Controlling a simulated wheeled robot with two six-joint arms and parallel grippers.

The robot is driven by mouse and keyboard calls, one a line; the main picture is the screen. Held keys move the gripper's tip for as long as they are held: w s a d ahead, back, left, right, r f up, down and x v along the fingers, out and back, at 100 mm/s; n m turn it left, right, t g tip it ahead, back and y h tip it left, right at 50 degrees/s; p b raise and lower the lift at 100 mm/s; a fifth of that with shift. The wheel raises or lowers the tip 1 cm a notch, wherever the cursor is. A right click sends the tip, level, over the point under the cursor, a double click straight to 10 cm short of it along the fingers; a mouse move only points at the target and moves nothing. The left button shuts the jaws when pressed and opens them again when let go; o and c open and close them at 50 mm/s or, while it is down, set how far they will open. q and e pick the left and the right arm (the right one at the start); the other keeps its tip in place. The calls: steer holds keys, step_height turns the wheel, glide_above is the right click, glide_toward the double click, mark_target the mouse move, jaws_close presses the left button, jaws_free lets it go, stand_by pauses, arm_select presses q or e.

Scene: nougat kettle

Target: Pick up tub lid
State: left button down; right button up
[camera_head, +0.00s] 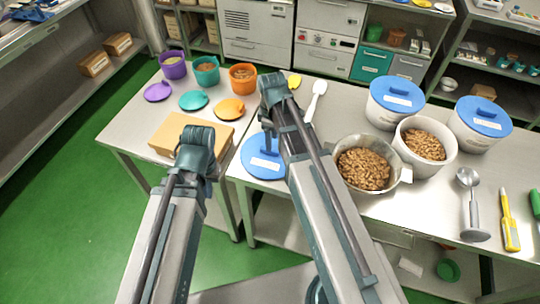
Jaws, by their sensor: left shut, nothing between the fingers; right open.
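A blue tub lid (259,163) with a white label lies flat at the table's front edge. My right arm passes over its right side and hides part of it. An open white tub (409,160) full of brown nuts stands to the right, without a lid. My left gripper (195,143) is shut and empty, in front of the cardboard box and left of the blue lid. My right gripper (272,88) is open and empty, beyond the blue lid, near the orange pot. The fingertips of both are hard to make out.
Two white tubs with blue lids on (397,97) (481,117) stand at the right. A metal pan of nuts (340,150) is beside the open tub. A cardboard box (165,137), small coloured pots (243,79) and their lids (229,109) are at the left.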

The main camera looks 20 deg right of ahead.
step_height(320, 180, down, 5)
steer(key=b, duration=0.4)
steer(key=shift+a+r, duration=0.1)
steer(key=shift+r, duration=0.1)
steer(key=shift+c, duration=0.3)
jaws_close()
